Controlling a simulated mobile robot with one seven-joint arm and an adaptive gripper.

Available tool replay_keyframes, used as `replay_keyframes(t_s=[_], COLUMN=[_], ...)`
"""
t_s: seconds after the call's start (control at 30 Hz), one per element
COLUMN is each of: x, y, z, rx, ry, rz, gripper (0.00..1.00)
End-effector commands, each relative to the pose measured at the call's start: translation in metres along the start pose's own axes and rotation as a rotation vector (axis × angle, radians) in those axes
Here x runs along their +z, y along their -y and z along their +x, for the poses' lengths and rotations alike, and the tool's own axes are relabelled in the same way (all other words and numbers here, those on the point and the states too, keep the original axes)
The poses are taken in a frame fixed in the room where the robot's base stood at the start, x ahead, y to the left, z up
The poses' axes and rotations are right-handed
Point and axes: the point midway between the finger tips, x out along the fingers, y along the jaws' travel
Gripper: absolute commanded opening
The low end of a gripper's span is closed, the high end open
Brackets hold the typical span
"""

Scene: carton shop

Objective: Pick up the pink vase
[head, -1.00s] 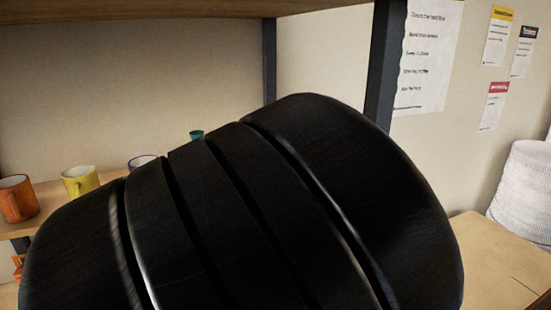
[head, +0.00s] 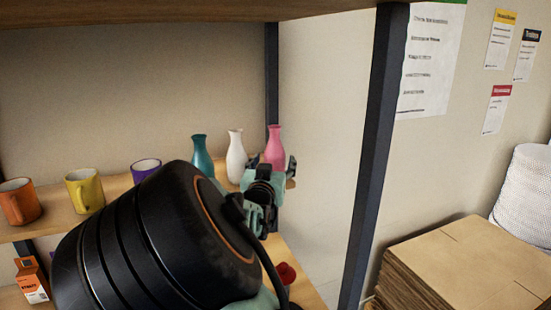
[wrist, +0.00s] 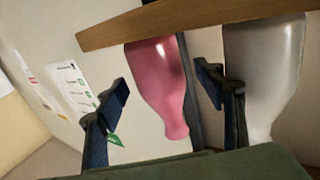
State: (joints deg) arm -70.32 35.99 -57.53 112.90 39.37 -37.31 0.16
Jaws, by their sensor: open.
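The pink vase (head: 275,147) stands upright at the right end of the shelf in the head view, its lower part hidden by my gripper. In the wrist view, which is upside down, the pink vase (wrist: 158,88) shows between my two fingers, with gaps on both sides. My gripper (head: 277,178) is open and empty, in front of the vase; it also shows in the wrist view (wrist: 163,77). I cannot tell how far the fingers reach around the vase.
A white vase (head: 236,158) stands close to the left of the pink one, with a teal vase (head: 202,157) beyond it. Orange (head: 19,202), yellow (head: 84,190) and purple mugs stand farther left. A dark shelf post (head: 375,150) rises at the right.

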Motion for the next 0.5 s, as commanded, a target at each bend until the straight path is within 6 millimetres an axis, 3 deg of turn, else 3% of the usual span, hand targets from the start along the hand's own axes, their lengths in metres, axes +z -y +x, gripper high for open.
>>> replay_keyframes(t_s=[0.1, 0.37, 0.5], x=[-0.0002, 0.0007, 0.0007], y=[-0.0005, -0.0002, -0.0002], z=[0.0093, 0.0108, 0.0106], rx=[0.001, 0.0, 0.0], ry=[0.0, 0.001, 0.001], rz=[0.0, 0.001, 0.001], gripper=[0.63, 0.63, 0.47])
